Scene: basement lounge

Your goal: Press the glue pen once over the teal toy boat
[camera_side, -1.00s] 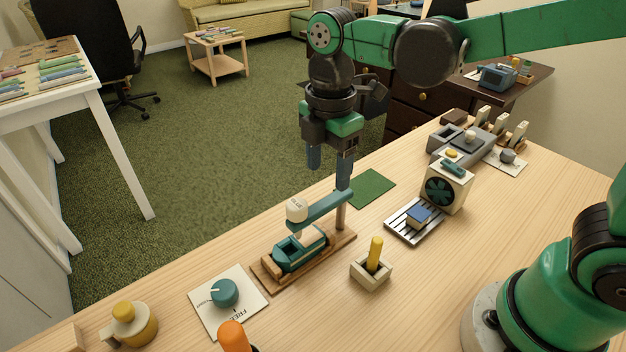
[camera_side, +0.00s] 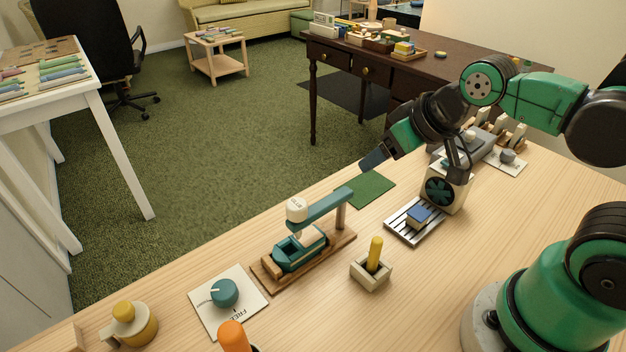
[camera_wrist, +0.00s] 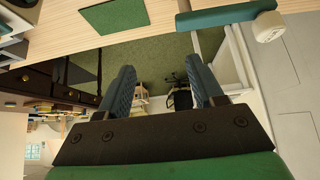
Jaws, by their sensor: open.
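The teal toy boat (camera_side: 297,250) sits in a wooden cradle on a wooden base (camera_side: 272,280) in the side view. The glue pen (camera_side: 297,210), a white head on the end of a teal arm (camera_side: 325,205), hangs above the boat from a wooden post. A gap shows between head and boat. In the wrist view the white head (camera_wrist: 268,27) and teal arm (camera_wrist: 225,16) are at the top right. My gripper (camera_side: 415,164) is tilted, to the right of the post and above the table. In the wrist view its two fingers (camera_wrist: 160,90) are apart with nothing between them.
A yellow peg in a holder (camera_side: 373,262) stands right of the boat. The dial card (camera_side: 228,300) lies to the front left. A green mat (camera_side: 368,188) is bare.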

